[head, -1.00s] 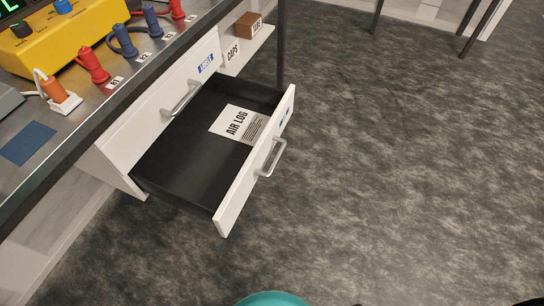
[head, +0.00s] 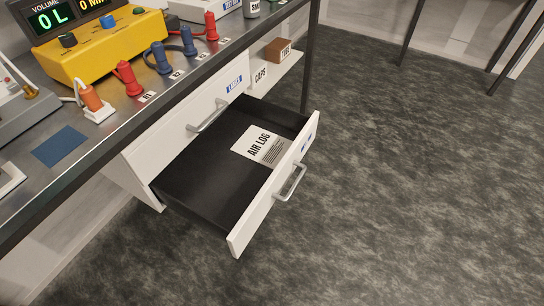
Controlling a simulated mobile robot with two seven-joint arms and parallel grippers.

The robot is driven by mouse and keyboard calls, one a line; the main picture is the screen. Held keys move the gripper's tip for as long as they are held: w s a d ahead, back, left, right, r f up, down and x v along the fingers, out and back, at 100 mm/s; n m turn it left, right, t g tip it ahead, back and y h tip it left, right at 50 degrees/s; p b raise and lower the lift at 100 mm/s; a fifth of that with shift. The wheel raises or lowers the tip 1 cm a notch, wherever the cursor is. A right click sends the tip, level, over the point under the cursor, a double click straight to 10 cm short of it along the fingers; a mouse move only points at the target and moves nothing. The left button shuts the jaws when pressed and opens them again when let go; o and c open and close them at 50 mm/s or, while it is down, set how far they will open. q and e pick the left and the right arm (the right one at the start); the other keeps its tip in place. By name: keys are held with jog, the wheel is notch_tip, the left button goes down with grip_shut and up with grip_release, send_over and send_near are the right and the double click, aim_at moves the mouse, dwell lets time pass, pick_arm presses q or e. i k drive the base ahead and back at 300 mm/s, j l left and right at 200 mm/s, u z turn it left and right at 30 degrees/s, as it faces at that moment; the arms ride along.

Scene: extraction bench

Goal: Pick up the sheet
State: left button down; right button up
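The sheet (head: 262,146), a white paper headed "AIR LOG" with lines of small print, lies flat in the open drawer (head: 200,196). It rests toward the drawer's far right end, near the front panel, on the dark bottom. The rest of the drawer looks empty. Neither of my grippers is in view.
The drawer juts out from under the metal bench (head: 110,136), its front handle (head: 291,182) facing the open floor. A second, shut drawer handle (head: 207,116) is behind it. A yellow device (head: 100,45) and several coloured plugs stand on the bench. A shelf holds a brown box (head: 279,50).

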aim_at(266, 148)
jog(key=u, duration=2.9)
jog(key=z, duration=2.7)
jog(key=i+l+u, duration=0.5)
jog(key=u, duration=0.2)
jog(key=i+l+u, duration=0.3)
jog(key=l, duration=0.15)
jog(key=l+u, duration=0.35)
jog(key=i+l+u, duration=0.15)
jog(key=l+u, duration=0.2)
jog(key=l, duration=0.15)
